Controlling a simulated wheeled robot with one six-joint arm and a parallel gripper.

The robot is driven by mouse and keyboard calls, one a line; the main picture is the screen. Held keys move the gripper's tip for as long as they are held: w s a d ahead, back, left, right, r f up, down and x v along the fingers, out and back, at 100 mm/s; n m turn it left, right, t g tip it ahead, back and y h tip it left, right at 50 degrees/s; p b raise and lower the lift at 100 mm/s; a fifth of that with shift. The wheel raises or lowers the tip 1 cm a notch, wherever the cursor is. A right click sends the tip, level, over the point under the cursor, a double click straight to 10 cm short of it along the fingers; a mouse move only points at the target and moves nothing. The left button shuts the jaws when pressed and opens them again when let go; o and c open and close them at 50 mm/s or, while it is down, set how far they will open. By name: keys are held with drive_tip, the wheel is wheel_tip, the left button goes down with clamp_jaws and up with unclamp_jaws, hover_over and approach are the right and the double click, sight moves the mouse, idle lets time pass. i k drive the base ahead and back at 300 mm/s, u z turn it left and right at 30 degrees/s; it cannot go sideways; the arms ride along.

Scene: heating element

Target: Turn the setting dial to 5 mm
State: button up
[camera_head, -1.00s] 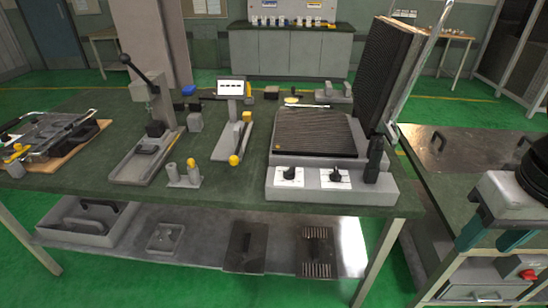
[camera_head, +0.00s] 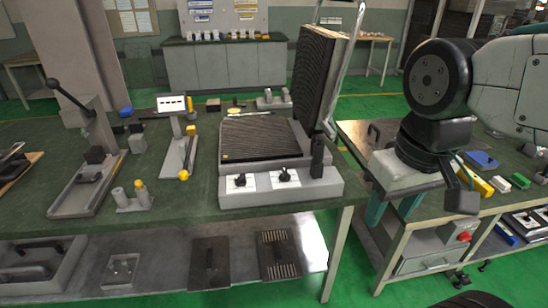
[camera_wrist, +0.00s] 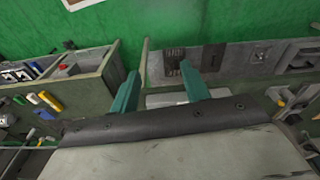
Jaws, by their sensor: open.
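The heating device (camera_head: 325,188) is a grey unit with a ribbed dark plate and a raised ribbed lid, on the green bench. Its front face has two black dials, a left one (camera_head: 240,181) and a right one (camera_head: 285,176), each on a white marked plate. The markings are too small to read, and I cannot tell which is the setting dial. My gripper (camera_head: 393,208) is to the right of the device, apart from it, pointing down. Its two teal fingers are open and empty, and also show in the wrist view (camera_wrist: 160,78).
A black upright handle (camera_head: 317,155) stands at the device's right front corner. A second bench (camera_head: 355,143) with a red button (camera_head: 463,237) is at the right. A lever press (camera_head: 90,150) stands at the left. The bench's lower shelf (camera_head: 180,270) holds flat plates.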

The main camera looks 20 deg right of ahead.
sight(284, 177)
drive_tip(key=z, duration=0.45)
drive_tip(key=k, duration=1.05)
drive_tip(key=u, duration=0.55)
drive_tip(key=i, duration=1.3)
drive_tip(key=z, duration=0.3)
